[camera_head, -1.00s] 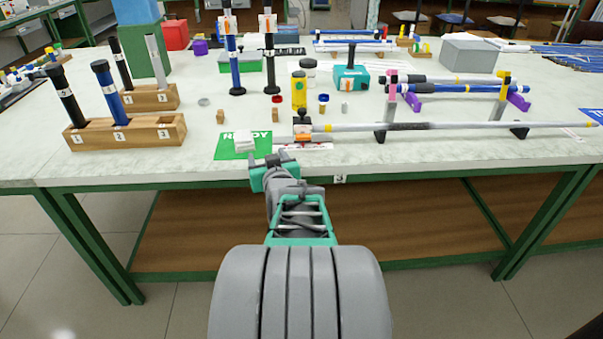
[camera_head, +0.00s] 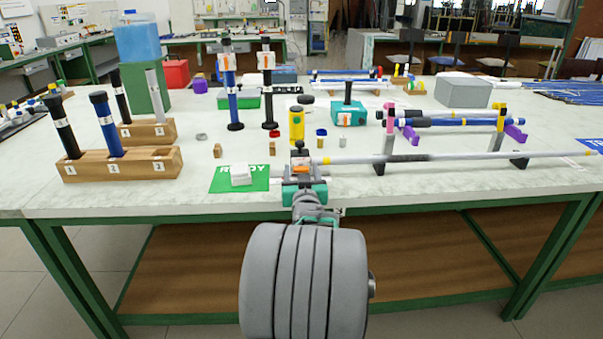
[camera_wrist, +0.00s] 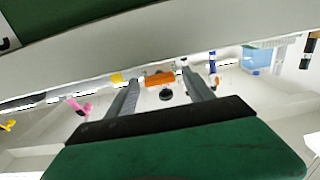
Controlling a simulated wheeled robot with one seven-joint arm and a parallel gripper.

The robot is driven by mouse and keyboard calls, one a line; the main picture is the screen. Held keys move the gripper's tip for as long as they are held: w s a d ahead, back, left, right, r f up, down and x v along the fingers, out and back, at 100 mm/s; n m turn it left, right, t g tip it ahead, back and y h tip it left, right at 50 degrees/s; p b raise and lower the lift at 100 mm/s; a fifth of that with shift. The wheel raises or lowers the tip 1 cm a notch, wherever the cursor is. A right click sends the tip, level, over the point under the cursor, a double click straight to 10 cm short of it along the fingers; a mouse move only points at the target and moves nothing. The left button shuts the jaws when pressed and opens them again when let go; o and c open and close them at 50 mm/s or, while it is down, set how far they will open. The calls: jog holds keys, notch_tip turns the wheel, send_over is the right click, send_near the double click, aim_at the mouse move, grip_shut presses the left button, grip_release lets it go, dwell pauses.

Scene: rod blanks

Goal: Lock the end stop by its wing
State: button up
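The end stop (camera_head: 300,157) sits at the left end of the long grey rod (camera_head: 360,159), near the table's front edge. It is dark with a black knob on top and an orange wing (camera_head: 301,169) at its front. My gripper (camera_head: 303,178) is directly in front of it, at about the wing's height. In the wrist view the orange wing (camera_wrist: 160,79) shows between the two grey fingers (camera_wrist: 162,88), with gaps on both sides. The gripper is open, and I see no finger touching the wing. Its body hides the end stop's lower part in the head view.
The green READY mat (camera_head: 225,184) with a white block lies left of the end stop. A wooden rack (camera_head: 135,167) of numbered tubes stands farther left. Behind are a yellow bottle (camera_head: 296,124) and a teal box (camera_head: 348,116). Rod supports (camera_head: 379,165) stand to the right.

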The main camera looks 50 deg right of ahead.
grip_shut()
dwell(0.4)
jog(key=shift+f+m, duration=0.1)
jog(key=shift+m, duration=0.2)
jog(key=m+b, duration=0.2)
jog(key=m, duration=0.2)
jog(key=m+b, duration=0.1)
jog(key=m, duration=0.3)
jog(key=shift+m, duration=0.4)
jog(key=m, duration=0.4)
jog(key=shift+s+d+f, duration=0.1)
jog(key=shift+m, duration=2.2)
